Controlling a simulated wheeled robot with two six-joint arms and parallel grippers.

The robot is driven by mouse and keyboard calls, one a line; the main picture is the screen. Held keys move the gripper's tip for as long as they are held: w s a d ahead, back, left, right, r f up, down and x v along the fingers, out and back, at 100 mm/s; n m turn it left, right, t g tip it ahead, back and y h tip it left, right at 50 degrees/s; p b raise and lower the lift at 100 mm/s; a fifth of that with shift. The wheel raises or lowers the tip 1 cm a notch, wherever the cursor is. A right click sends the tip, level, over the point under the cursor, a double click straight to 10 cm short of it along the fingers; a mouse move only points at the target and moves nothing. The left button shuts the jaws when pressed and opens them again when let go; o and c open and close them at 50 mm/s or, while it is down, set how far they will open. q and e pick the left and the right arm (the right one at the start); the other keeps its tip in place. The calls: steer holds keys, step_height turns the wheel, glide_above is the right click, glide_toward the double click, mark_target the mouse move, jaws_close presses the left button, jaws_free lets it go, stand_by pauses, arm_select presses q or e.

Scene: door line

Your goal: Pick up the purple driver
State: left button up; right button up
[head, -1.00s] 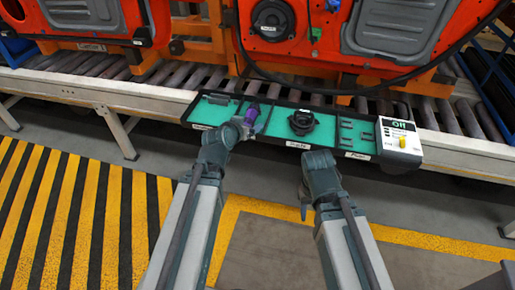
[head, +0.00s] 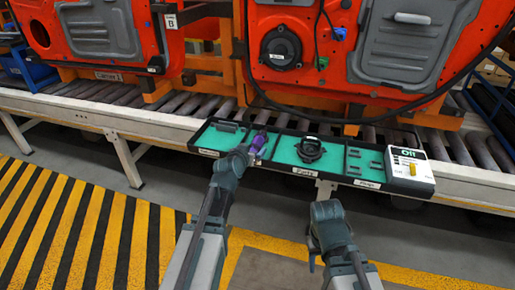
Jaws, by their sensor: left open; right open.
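The purple driver (head: 258,143) lies in the left part of a black tray with a green floor (head: 283,151), on the front edge of the roller conveyor. My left gripper (head: 250,152) is right at the driver, from the near side. It is open, and its fingers are partly hidden, so I cannot tell whether they touch the driver. My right gripper (head: 311,262) is open and empty, low in front of the conveyor, away from the tray.
A black round part (head: 309,149) sits in the tray's middle. Small dark clips lie at its right and left. Orange door panels (head: 290,90) stand behind the conveyor. Yellow-striped floor (head: 70,225) lies front left.

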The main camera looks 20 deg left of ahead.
mark_target(256, 144)
arm_select(q)
steer(key=shift+x, duration=0.8)
steer(key=b+x, duration=0.2)
steer(key=x, duration=0.3)
steer(key=shift+w+a, duration=0.1)
steer(key=shift+w, duration=0.05)
jaws_close()
